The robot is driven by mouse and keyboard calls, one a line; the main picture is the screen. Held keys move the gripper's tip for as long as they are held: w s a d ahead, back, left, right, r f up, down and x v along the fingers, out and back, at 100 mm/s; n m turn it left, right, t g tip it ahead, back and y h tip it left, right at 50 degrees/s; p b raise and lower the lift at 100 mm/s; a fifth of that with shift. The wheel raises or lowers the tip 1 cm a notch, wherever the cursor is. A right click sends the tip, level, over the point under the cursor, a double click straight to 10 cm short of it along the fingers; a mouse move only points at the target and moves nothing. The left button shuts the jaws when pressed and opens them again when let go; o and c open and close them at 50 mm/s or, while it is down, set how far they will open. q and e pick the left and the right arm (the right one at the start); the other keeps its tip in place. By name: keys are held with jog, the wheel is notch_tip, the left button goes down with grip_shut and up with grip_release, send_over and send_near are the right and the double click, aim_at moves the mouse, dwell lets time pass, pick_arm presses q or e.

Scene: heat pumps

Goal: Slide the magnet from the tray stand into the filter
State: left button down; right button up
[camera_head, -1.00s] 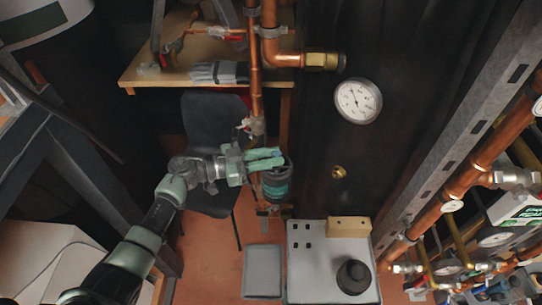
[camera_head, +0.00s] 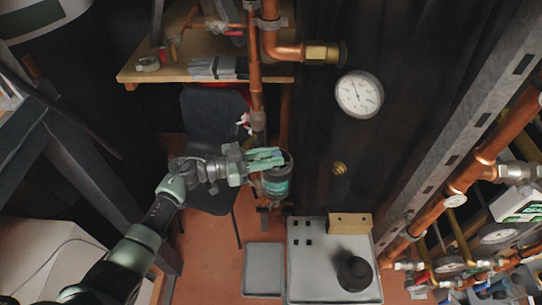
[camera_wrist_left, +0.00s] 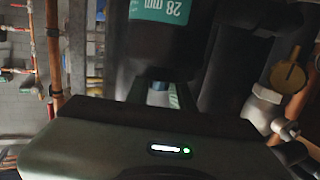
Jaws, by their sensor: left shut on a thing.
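The filter (camera_head: 276,185) is a dark canister with a teal band, hanging on the copper pipework in the middle of the head view. In the left wrist view a dark cylinder with a teal "28 mm" label (camera_wrist_left: 160,10) fills the top. My left gripper (camera_head: 268,158) is at the filter's upper rim, its pale green fingers shut on the magnet, which is mostly hidden between the fingers and the rim. I cannot tell how deep it sits. The white tray stand (camera_head: 312,262) is below right, with a black round piece (camera_head: 353,274) on it. My right gripper is not in view.
Copper pipes (camera_head: 257,85) run down just behind the filter. A pressure gauge (camera_head: 359,94) and a brass fitting (camera_head: 340,168) are to its right. A dark chair (camera_head: 215,110) and a wooden shelf (camera_head: 140,75) are behind. A grey flat panel (camera_head: 263,270) lies beside the tray stand.

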pick_arm(q)
jog(key=shift+f, duration=0.1)
